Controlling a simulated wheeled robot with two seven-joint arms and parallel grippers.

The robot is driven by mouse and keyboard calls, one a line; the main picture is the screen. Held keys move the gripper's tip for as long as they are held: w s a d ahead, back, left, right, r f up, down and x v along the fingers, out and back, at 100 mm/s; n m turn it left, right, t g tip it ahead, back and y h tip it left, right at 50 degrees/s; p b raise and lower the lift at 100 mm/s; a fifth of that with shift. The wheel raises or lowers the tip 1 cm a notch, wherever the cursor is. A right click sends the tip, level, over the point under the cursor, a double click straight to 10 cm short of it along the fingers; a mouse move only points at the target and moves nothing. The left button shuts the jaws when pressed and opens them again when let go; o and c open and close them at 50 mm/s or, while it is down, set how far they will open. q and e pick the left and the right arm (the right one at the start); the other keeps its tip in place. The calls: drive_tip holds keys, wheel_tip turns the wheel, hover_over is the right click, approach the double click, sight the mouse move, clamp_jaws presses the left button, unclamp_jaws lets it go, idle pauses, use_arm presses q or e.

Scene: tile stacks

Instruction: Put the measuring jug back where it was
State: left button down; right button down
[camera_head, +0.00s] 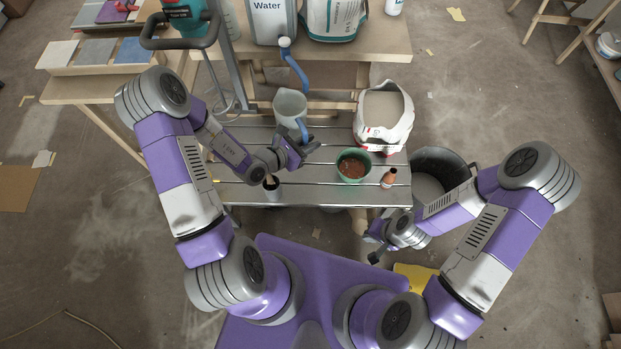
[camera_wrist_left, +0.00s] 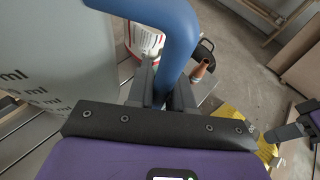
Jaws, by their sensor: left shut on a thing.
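The measuring jug (camera_head: 289,103) is grey-white with a blue handle (camera_head: 302,127) and stands upright at the back of the slatted bench, under a blue spout. My left gripper (camera_head: 299,144) is shut on the jug's handle, on the near side. In the left wrist view the handle (camera_wrist_left: 172,45) passes between the fingers, and the jug's wall (camera_wrist_left: 55,60) shows "ml" marks. Whether its base touches the slats is hard to tell. My right gripper (camera_head: 371,248) is open and empty, low in front of the bench's right end.
The slatted bench (camera_head: 240,192) also holds an open white bag (camera_head: 384,108), a green pot (camera_head: 353,166) of reddish stuff, a small brown bottle (camera_head: 388,178) and a small dark cup (camera_head: 271,188). A "Water" container (camera_head: 268,22) stands on the table behind. A dark bucket (camera_head: 437,163) is at the right.

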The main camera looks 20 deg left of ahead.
use_arm(q)
drive_tip(key=shift+m+g+h, duration=0.4)
drive_tip(key=shift+m+h, duration=0.2)
drive_tip(key=s+d+f+b, duration=0.1)
drive_tip(key=d+f+b, duration=0.1)
drive_tip(key=f, duration=0.5)
drive_tip(key=d+f+b, duration=0.2)
drive_tip(key=d+f, duration=0.1)
drive_tip(key=f, duration=0.5)
drive_tip(key=s+d+f+b, duration=0.1)
drive_tip(key=d+f+b, duration=0.1)
drive_tip(key=f, duration=0.6)
drive_tip(key=shift+s+d+f+b, duration=0.1)
drive_tip(key=shift+s+d+b, duration=0.2)
drive_tip(key=shift+b, duration=0.1)
wheel_tip(320, 180, down, 4)
drive_tip(key=shift+a+f+b, duration=0.1)
drive_tip(key=shift+b, duration=0.9)
drive_tip(key=c, duration=1.4)
unclamp_jaws()
drive_tip(key=shift+f, duration=0.1)
drive_tip(key=o, duration=0.4)
